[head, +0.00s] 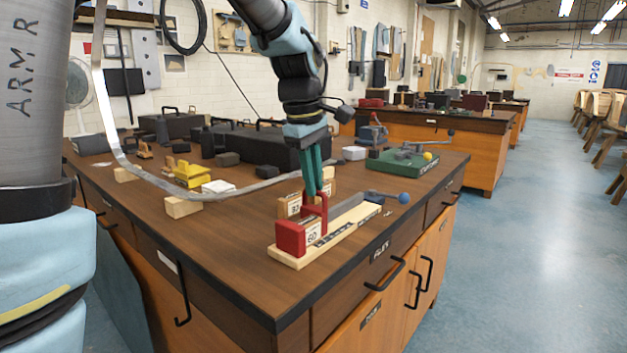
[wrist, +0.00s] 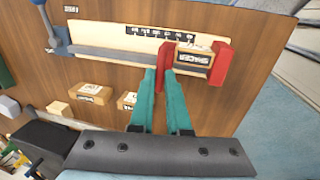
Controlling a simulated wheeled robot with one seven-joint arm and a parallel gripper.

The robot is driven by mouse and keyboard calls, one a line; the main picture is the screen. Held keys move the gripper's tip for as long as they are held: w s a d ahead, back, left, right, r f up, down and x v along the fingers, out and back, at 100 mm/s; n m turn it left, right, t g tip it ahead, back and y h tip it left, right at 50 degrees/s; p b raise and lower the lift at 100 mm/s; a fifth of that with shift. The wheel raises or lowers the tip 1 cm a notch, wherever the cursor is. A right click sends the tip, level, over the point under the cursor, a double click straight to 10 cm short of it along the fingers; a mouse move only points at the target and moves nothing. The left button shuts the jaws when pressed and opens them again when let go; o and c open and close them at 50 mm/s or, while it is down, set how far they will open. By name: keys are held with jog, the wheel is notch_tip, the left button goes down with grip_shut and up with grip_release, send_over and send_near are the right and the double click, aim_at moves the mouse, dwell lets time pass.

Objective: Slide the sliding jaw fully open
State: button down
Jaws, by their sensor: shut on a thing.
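The vise has a pale wooden base (head: 345,228) with a dark slotted strip, near the front of the brown workbench. Its red fixed jaw (head: 290,238) stands at the near left end and also shows at the right in the wrist view (wrist: 220,64). The red sliding jaw (head: 322,205) is between my teal fingers. My gripper (wrist: 160,74) points down and is shut on this jaw's upright part. A labelled wooden block (wrist: 193,61) sits between the two jaws, close to both. A lever with a blue knob (head: 404,198) is at the base's far end.
Two loose wooden blocks (wrist: 90,93) (wrist: 127,100) lie beside the vise. A green fixture (head: 400,162) is behind it to the right. A curved metal strip (head: 235,192), a yellow block (head: 193,175) and dark boxes occupy the bench's left and back. Bare bench lies in front.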

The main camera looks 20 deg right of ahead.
dwell(0.7)
jog(key=w+d+p, duration=0.4)
jog(key=d, duration=0.3)
jog(key=c, duration=0.9)
grip_release()
jog(key=r, duration=0.3)
jog(key=a+r, duration=0.1)
jog(key=r, duration=0.3)
jog(key=s+a+r+b, duration=0.1)
jog(key=r, duration=0.2)
jog(key=shift+s+r, duration=0.1)
jog(key=shift+r, duration=0.2)
